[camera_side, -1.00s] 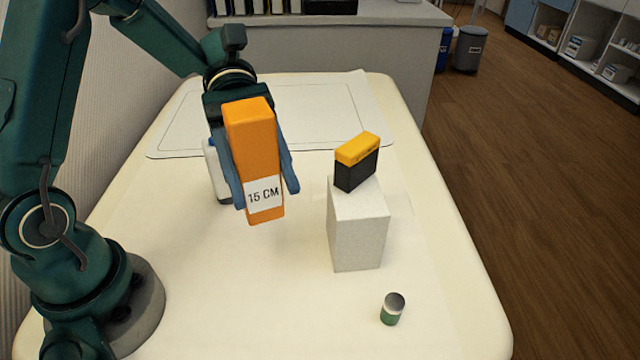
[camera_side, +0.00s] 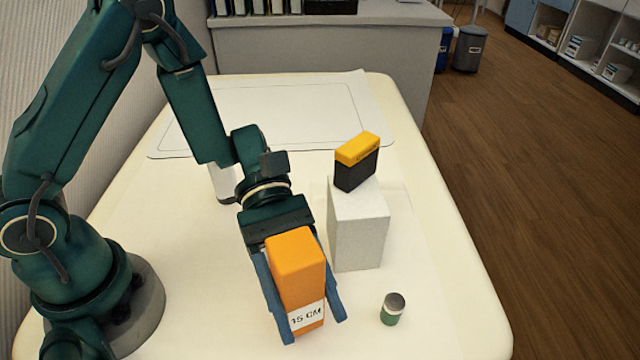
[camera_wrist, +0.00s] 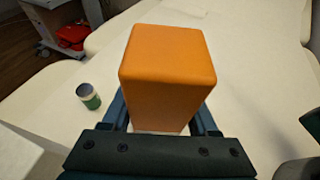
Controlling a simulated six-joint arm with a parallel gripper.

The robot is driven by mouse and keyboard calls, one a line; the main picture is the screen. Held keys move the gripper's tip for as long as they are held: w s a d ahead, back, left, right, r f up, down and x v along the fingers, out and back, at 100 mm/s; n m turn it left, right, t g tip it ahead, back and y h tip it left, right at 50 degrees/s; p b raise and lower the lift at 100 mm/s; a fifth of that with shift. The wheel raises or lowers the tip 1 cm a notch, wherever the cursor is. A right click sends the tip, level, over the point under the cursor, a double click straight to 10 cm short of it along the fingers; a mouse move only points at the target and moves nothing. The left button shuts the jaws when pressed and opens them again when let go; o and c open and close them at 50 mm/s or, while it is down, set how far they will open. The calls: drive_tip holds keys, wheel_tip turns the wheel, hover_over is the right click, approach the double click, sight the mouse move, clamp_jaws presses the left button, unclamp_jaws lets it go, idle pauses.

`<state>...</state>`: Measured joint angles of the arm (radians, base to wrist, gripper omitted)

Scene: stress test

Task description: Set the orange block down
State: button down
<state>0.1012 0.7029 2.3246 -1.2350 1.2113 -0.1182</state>
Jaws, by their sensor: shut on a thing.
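The orange block (camera_side: 297,266) is tall, with a white "15 CM" label low on its near face. My gripper (camera_side: 314,333) is shut on it, with one blue finger along each side. The block is near the front part of the table and looks close to upright. I cannot tell whether its bottom touches the table. In the wrist view the orange block (camera_wrist: 168,75) fills the middle between my fingers, and it hides the table behind it.
A white box (camera_side: 359,228) stands right of the block, with a black and yellow block (camera_side: 357,162) on top. A flat white mat (camera_side: 285,105) lies at the back.

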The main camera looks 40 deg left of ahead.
drive_tip(key=shift+f, duration=0.75)
drive_tip(key=shift+f, duration=0.1)
drive_tip(key=shift+c, duration=0.8)
unclamp_jaws()
drive_tip(key=v, duration=1.1)
drive_tip(key=s+a+r+m+t+y, duration=0.5)
drive_tip(key=a+m+t+y, duration=0.3)
drive_tip(key=m+t+y, duration=0.2)
drive_tip(key=shift+a+r+m+t+y, duration=0.4)
drive_tip(key=shift+r+m+y, duration=0.35)
drive_tip(key=shift+m+y, duration=0.7)
